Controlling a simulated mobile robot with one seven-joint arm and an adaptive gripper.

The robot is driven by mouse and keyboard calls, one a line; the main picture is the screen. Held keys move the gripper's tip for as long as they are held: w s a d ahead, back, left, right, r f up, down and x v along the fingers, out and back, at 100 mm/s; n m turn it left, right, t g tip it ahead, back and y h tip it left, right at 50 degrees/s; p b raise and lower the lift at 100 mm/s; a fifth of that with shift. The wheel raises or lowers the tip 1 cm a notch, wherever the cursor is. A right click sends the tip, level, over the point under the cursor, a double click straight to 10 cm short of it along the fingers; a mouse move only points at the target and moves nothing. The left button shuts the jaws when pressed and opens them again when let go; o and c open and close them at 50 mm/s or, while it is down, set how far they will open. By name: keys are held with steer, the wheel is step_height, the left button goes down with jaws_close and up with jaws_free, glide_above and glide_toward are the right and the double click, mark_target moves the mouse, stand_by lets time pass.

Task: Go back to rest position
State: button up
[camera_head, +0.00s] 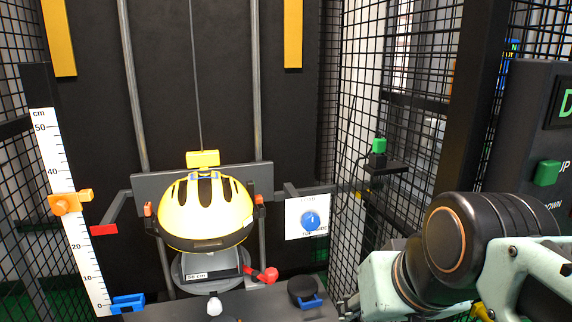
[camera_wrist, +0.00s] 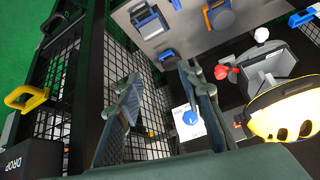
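My gripper (camera_wrist: 158,88) shows in the wrist view with its two fingers apart and nothing between them. In the head view my arm fills the lower right, and I cannot make out the fingers. The yellow helmet (camera_head: 205,208) sits on its carriage in the middle of the drop tower, under a yellow block on a cable. It also shows at the right edge of the wrist view (camera_wrist: 287,117), apart from my gripper. The white plate with the blue knob (camera_head: 310,220) is right of the helmet. The knob (camera_wrist: 190,117) appears beyond my right finger in the wrist view.
A mesh fence (camera_head: 345,130) stands right of the tower. A dark control panel (camera_head: 540,130) with a green button (camera_head: 547,173) is at the right, near my arm. A scale (camera_head: 68,200) with an orange marker stands left. A yellow handle (camera_wrist: 27,98) shows in the wrist view.

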step_height(320, 180, down, 4)
steer(key=s+d, duration=0.2)
step_height(320, 180, up, 26)
steer(key=p, duration=2.6)
steer(key=shift+w+a+g+h, duration=0.15)
steer(key=shift+w+g+h, duration=0.05)
steer(key=shift+g+h, duration=0.2)
steer(key=shift+o, duration=0.5)
steer(key=shift+r, duration=0.15)
steer(key=shift+a, duration=0.1)
